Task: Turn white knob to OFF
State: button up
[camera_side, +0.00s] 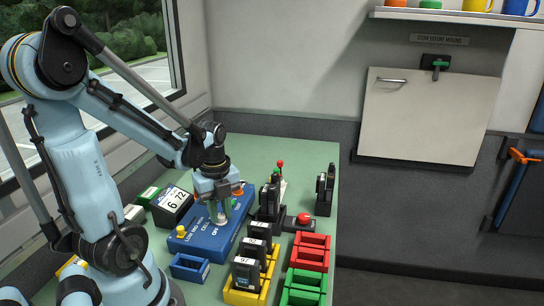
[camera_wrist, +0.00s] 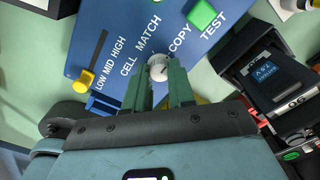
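A blue panel box (camera_side: 205,240) lies on the green bench, with LOW MID HIGH, CELL and OFF lettering. In the wrist view the panel (camera_wrist: 120,85) also reads MATCH, COPY and TEST. The white knob (camera_wrist: 158,66) is on it between MATCH and COPY; in the side view my fingers mostly cover it. My gripper (camera_side: 220,208) points down over the panel. In the wrist view its two green fingers (camera_wrist: 161,74) are apart, with the knob between or just beyond their tips. Whether they touch it is unclear. The knob's pointer is too small to read.
A yellow slider knob (camera_wrist: 85,80) and a green button (camera_wrist: 200,14) are on the panel. Black packs (camera_side: 246,273) sit in a yellow rack (camera_side: 240,296). Red (camera_side: 309,253) and green (camera_side: 303,287) racks stand right, beside a red button (camera_side: 304,219).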

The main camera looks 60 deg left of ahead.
grip_shut()
